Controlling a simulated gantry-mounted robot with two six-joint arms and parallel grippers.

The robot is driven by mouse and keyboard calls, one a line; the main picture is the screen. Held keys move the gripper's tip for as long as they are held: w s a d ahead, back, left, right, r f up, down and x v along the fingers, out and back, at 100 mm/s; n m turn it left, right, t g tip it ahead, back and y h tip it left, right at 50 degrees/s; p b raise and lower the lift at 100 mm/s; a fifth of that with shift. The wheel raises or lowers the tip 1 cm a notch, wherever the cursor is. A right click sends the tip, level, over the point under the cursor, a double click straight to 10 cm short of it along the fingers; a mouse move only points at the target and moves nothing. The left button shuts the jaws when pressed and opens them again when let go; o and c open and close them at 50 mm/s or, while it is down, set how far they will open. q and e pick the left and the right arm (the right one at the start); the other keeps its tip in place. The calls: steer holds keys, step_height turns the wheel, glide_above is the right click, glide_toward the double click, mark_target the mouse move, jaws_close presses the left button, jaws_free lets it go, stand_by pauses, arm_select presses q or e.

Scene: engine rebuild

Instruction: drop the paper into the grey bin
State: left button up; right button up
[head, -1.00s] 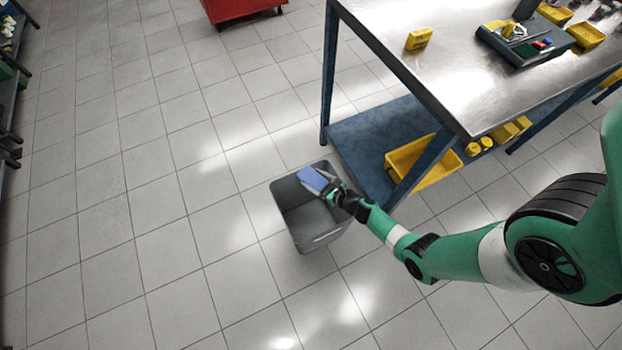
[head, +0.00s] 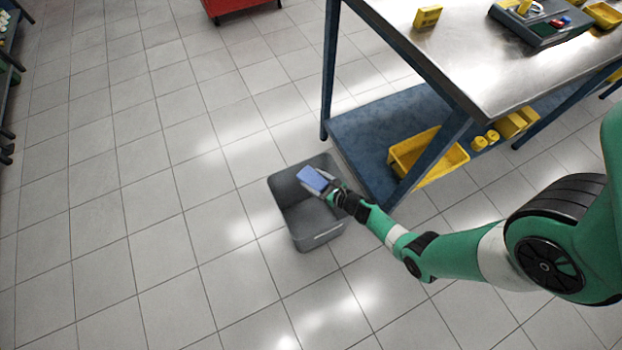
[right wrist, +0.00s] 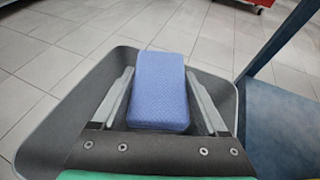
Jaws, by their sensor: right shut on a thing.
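The paper (head: 312,179) is a blue, textured, block-like pad. My right gripper (head: 325,185) is shut on it and holds it over the grey bin (head: 318,240) in the head view. The bin is open-topped and stands on the floor; the part of its inside that shows looks empty. In the right wrist view the paper (right wrist: 159,92) sits between the two fingers, with the grey bin (right wrist: 62,112) wall around and below them. How high the paper is above the rim is hard to tell. My left gripper is not in view.
A workbench (head: 447,62) with blue legs and a blue lower shelf (head: 375,128) stands close to the bin's right. A yellow bin (head: 428,155) sits on that shelf. A red cabinet (head: 236,6) is at the top. The tiled floor to the left is clear.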

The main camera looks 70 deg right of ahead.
steer(key=o, duration=1.2)
steer(key=p+v, duration=0.6)
steer(key=v, duration=0.5)
steer(key=shift+s+a+r, duration=0.15)
steer(key=shift+s+a, duration=0.05)
steer(key=shift+s, duration=0.05)
